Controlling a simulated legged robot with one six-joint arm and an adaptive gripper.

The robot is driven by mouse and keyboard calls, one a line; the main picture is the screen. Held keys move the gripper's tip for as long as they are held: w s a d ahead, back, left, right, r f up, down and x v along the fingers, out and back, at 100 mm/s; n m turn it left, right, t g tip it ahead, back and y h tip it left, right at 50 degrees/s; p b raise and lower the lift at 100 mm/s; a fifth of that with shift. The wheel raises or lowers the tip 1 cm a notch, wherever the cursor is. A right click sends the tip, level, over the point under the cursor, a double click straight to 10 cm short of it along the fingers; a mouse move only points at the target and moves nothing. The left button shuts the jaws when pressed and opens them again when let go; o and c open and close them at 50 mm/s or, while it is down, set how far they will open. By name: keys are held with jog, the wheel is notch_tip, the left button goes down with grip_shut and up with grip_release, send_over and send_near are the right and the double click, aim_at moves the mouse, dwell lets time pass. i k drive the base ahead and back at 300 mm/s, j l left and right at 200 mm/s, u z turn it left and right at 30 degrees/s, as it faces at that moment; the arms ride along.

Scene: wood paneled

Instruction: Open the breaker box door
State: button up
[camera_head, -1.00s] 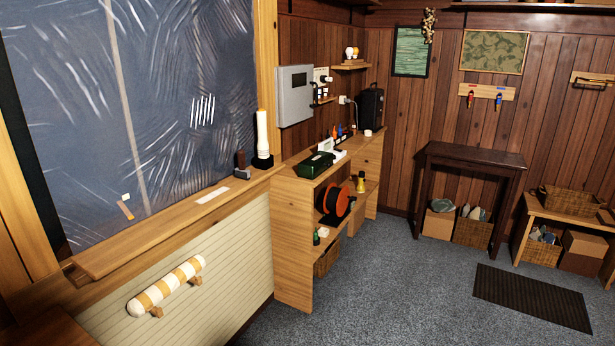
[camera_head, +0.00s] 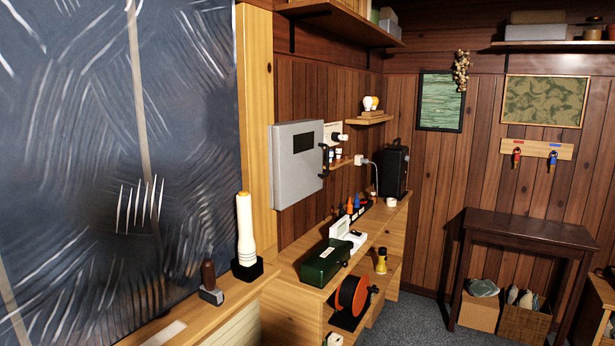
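The breaker box (camera_head: 298,175) is a light grey metal box on the wood-paneled wall, left of the picture's middle. Its door looks shut. A dark rectangular panel sits near the top of the door, and a black handle (camera_head: 324,161) stands on its right edge. My gripper is not in view.
A wooden shelf unit (camera_head: 290,258) stands below the box, with a green case (camera_head: 325,262) on top. A window ledge with a white flashlight (camera_head: 245,230) is to the left. A dark table (camera_head: 530,228) stands at the right. Carpet (camera_head: 425,320) shows between.

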aim_at(297, 148)
jog(key=i+u, duration=0.1)
jog(key=i, duration=0.4)
jog(key=i+l+u, duration=0.15)
jog(key=i, duration=0.3)
jog(key=i+l+u, duration=0.1)
jog(key=i, duration=0.4)
